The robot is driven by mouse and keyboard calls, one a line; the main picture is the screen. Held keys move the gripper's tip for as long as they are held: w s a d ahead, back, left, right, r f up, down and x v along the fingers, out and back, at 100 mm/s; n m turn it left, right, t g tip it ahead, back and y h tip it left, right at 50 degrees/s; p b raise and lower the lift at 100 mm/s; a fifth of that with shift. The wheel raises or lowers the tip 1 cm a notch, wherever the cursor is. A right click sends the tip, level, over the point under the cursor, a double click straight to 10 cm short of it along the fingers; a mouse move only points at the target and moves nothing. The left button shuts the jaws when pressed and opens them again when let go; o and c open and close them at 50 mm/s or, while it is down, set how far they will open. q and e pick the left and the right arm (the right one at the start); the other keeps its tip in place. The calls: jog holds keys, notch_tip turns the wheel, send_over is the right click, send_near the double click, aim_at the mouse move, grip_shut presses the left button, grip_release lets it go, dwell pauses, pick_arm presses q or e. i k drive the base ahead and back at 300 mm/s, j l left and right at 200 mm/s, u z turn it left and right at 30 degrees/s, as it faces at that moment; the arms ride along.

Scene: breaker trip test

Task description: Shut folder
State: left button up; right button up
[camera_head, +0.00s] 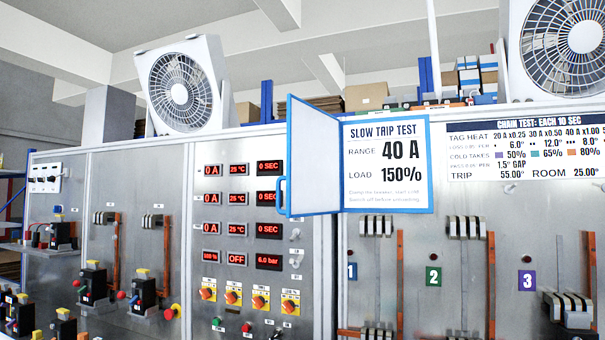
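The folder (387,200) is a blue-edged panel on the upper front of the metal cabinet, in the middle of the head view. It stands open. Its pale cover (312,160) is swung out to the left and shows at a steep angle. A blue handle (281,197) is on the cover's free left edge. The white sheet inside is uncovered and reads "SLOW TRIP TEST", range 40 A, load 150%. Neither of my grippers shows in this view, and nothing touches the folder.
Left of the folder is a panel of red displays (268,199) with orange knobs (232,297) below. Black breakers (92,284) stand at the lower left. A chart (524,165) is at the upper right. Two fans (180,90) sit on top. Space around the handle looks clear.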

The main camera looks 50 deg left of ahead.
aim_at(312, 178)
jog(key=k+j, duration=0.1)
jog(key=j, duration=0.25)
jog(key=k+j, duration=0.15)
jog(key=j, duration=0.25)
jog(key=k+j, duration=0.1)
jog(key=j, duration=0.25)
jog(key=k+j, duration=0.1)
jog(key=j, duration=0.25)
jog(key=k+j, duration=0.15)
jog(key=j, duration=1.55)
jog(key=k, duration=0.05)
